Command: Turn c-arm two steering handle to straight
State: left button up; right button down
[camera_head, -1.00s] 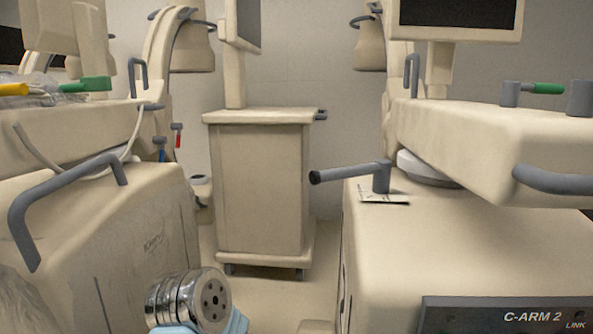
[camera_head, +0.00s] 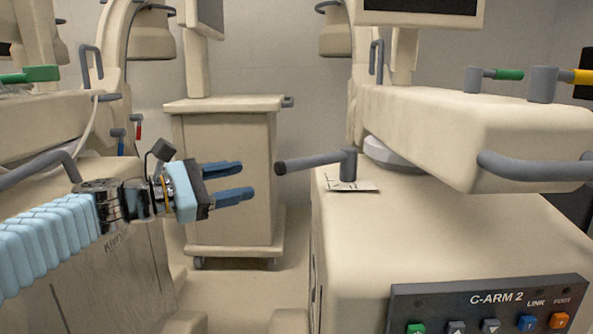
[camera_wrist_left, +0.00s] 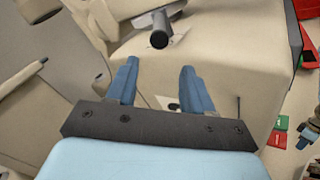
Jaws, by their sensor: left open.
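The grey steering handle (camera_head: 312,162) of C-arm 2 stands on top of the cart body (camera_head: 430,235). Its lever points left from an upright post, over a small white label card (camera_head: 352,186). My left gripper (camera_head: 240,183) is open and empty, a short way left of the lever's dark end, with its blue fingers pointing right. In the left wrist view the handle (camera_wrist_left: 160,30) lies beyond the open blue fingers (camera_wrist_left: 158,82), near the middle, with its end toward the camera. Nothing is between the fingers.
A control panel (camera_head: 488,298) marked C-ARM 2 with coloured buttons is on the cart's front. A grey rail (camera_head: 535,167) and the overhanging upper body sit right of the handle. A monitor cart (camera_head: 230,180) stands behind. Another C-arm is at left, with a floor gap between.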

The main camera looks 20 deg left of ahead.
aim_at(297, 165)
pick_arm(q)
jog(key=x, duration=0.9)
jog(key=r+x, duration=0.1)
jog(key=x, duration=0.3)
jog(key=shift+w+d+r+p, duration=0.1)
jog(key=shift+d+p, duration=0.15)
jog(key=shift+p, duration=0.15)
grip_shut()
